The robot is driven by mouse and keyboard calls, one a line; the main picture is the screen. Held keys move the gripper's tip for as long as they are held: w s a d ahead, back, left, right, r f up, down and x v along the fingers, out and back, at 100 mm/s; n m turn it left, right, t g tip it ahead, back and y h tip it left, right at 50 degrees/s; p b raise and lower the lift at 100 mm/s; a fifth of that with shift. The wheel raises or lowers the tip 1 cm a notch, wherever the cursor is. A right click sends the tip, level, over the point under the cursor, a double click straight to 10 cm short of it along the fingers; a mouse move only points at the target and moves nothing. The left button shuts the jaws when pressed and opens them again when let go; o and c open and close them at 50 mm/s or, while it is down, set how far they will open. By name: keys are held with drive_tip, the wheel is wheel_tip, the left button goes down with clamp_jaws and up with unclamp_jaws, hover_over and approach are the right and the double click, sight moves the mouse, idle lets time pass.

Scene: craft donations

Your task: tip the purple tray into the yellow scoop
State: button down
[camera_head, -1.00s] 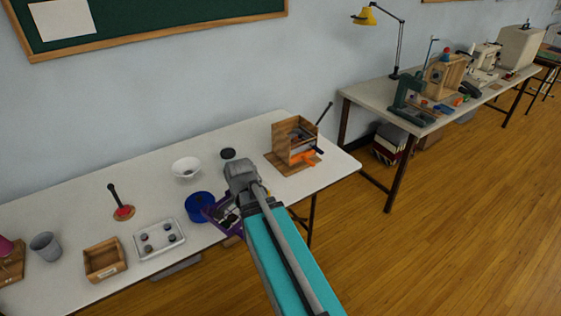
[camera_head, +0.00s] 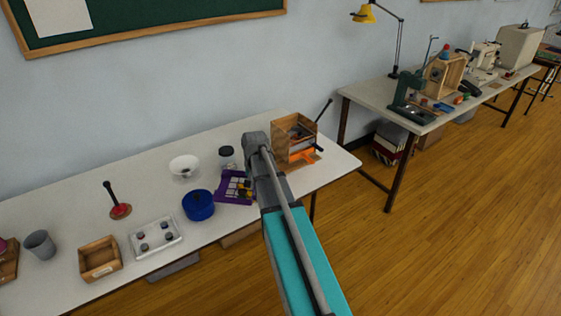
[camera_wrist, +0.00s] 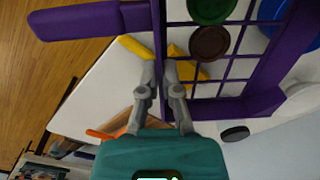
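The purple tray (camera_head: 233,188) has a grid of pale cells and lies near level just right of the blue round container (camera_head: 198,204) in the head view. In the wrist view the tray (camera_wrist: 262,98) fills the upper right, with a green button and a brown button in it. My gripper (camera_wrist: 160,55) is at the tray's side, its fingers close together and apparently shut on the tray wall. Yellow pieces (camera_wrist: 135,47) show beside and in the tray; I cannot tell whether one is the yellow scoop. My arm hides the gripper in the head view.
A wooden box (camera_head: 292,132) with an orange part stands right of my arm. A black-lidded jar (camera_head: 227,152) and a white bowl (camera_head: 184,166) stand behind the tray. A white tray (camera_head: 155,236) and a wooden bin (camera_head: 100,259) are at the left.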

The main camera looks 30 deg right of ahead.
drive_tip(key=w+d+f+n+b, duration=0.2)
drive_tip(key=w+d+n, duration=0.2)
drive_tip(key=d, duration=0.5)
drive_tip(key=w+d+f+n+b, duration=0.1)
drive_tip(key=w+d+f+n, duration=0.1)
drive_tip(key=w+d+n, duration=0.3)
drive_tip(key=w+d, duration=0.3)
drive_tip(key=d, duration=0.2)
drive_tip(key=shift+w+d+g+y+b, duration=0.2)
drive_tip(key=shift+w+g+y+b, duration=0.1)
drive_tip(key=shift+w+y+b, duration=0.1)
drive_tip(key=shift+a+r, duration=0.15)
drive_tip(key=shift+a, duration=0.05)
drive_tip(key=h, duration=0.2)
drive_tip(key=r+h, duration=0.1)
drive_tip(key=h, duration=0.1)
drive_tip(key=shift+s+a+p, duration=0.15)
drive_tip(key=shift+a+p, duration=0.2)
drive_tip(key=shift+a, duration=0.05)
drive_tip(key=shift+s, duration=0.1)
